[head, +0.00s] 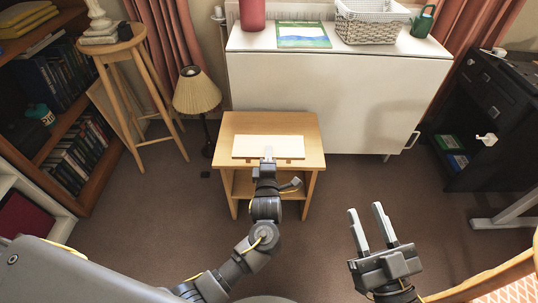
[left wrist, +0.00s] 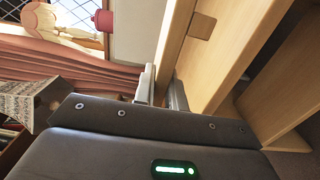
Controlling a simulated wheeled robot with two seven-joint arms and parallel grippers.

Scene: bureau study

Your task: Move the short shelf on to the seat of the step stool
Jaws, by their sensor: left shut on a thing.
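The short shelf (head: 284,147) is a pale flat board. In the head view it lies level over the seat of the wooden step stool (head: 268,122), within its edges; I cannot tell whether it touches the seat. Small brown pieces show under its front edge. My left gripper (head: 267,157) is shut on the middle of the shelf's front edge. In the left wrist view the shelf (left wrist: 178,40) runs in between the two fingers (left wrist: 162,92). My right gripper (head: 371,228) is open and empty, over the floor to the right of the stool.
A white cabinet (head: 330,95) stands right behind the stool, with a wicker basket (head: 368,27) on top. A lamp (head: 196,92) and a tall round stool (head: 142,85) stand to the left. A dark desk (head: 490,110) is at the right.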

